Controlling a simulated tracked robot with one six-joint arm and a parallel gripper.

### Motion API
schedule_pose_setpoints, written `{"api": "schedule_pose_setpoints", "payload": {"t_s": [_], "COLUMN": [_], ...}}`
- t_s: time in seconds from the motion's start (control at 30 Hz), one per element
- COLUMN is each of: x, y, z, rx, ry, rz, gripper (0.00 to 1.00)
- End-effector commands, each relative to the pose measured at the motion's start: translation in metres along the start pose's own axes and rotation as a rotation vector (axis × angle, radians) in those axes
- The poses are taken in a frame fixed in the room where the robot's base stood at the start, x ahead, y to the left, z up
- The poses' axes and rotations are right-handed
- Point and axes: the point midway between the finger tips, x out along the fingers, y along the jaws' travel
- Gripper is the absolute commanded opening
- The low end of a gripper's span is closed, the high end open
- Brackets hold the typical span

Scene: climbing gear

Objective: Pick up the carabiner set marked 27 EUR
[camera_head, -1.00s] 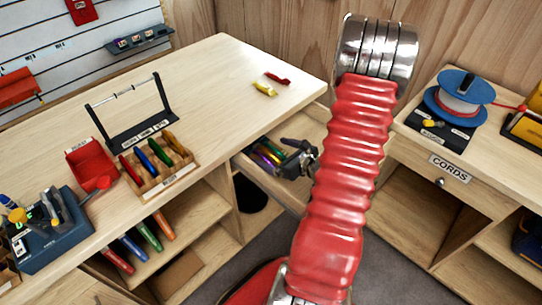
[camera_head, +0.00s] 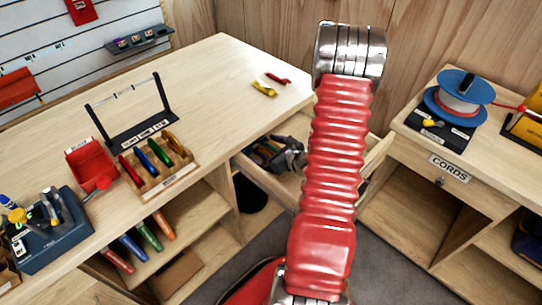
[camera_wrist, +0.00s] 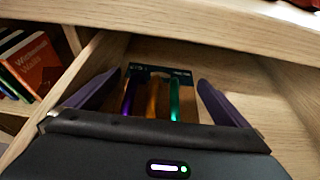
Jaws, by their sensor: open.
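In the wrist view, a dark card (camera_wrist: 160,72) holding a purple, an orange and a green bar-like carabiner (camera_wrist: 174,98) lies in an open wooden drawer. Its print is too small to read, so I cannot tell its price. My gripper (camera_wrist: 159,80) is open, one finger on each side of the set, with nothing clasped. The gripper body hides the set's near end. In the head view, my gripper (camera_head: 288,158) is inside the drawer (camera_head: 283,192) over dark, colourful items (camera_head: 265,149), partly hidden by my arm.
Drawer walls (camera_wrist: 72,75) flank my gripper closely, and the counter edge (camera_wrist: 190,32) is above. Books (camera_wrist: 30,62) stand at left. On the counter are a carabiner rack (camera_head: 160,168), a black stand (camera_head: 142,130) and a yellow piece (camera_head: 264,88). A cord reel (camera_head: 462,92) stands at right.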

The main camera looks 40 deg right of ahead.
Motion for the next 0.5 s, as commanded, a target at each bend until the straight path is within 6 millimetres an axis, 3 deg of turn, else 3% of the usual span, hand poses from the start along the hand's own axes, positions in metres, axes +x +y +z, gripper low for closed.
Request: {"api": "schedule_pose_setpoints", "payload": {"t_s": [0.1, 0.5], "x": [-0.0001, -0.0001], "y": [0.0000, 0.0001], "z": [0.0001, 0.0001], "rx": [0.000, 0.000], "ry": [0.000, 0.000], "rz": [0.000, 0.000], "gripper": [0.99, 0.71]}}
